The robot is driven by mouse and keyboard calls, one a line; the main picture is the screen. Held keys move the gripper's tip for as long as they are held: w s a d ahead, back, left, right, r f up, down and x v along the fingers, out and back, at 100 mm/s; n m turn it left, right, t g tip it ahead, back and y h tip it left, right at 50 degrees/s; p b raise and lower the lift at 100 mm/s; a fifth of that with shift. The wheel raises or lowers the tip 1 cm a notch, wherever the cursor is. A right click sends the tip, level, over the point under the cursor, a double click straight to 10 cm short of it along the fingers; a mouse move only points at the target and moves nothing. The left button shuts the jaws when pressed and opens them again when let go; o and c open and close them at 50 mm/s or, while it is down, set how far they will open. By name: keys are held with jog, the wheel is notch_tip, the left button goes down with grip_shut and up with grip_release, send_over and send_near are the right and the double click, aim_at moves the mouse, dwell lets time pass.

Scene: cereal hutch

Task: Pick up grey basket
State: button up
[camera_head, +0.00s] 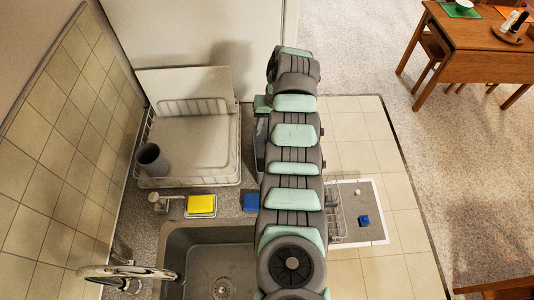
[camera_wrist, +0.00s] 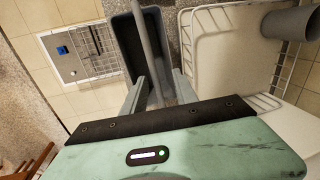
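The grey basket (camera_wrist: 128,42) is a dark, narrow bin with a light grey bar-like handle (camera_wrist: 146,45) across it, seen ahead of my gripper in the wrist view. In the head view my arm hides most of it; a dark sliver (camera_head: 260,140) shows at the arm's left side. My gripper (camera_wrist: 158,88) is open over the basket, with one finger on each side of the handle. I see a gap beside each finger, but cannot tell whether either touches the handle.
A white dish rack (camera_head: 190,181) with a tray and a grey cup (camera_head: 152,159) stands left of the basket. A yellow sponge (camera_head: 201,204), a blue item (camera_head: 251,201) and the sink (camera_head: 200,250) are nearer. A wire rack (camera_wrist: 95,62) lies on the other side, lower down.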

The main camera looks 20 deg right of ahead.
jog(key=f, duration=0.1)
jog(key=f+p, duration=0.1)
jog(key=f, duration=0.3)
jog(key=shift+s+a+f, duration=0.1)
jog(key=shift+s+a, duration=0.15)
jog(key=shift+c, duration=0.2)
grip_shut()
dwell(1.1)
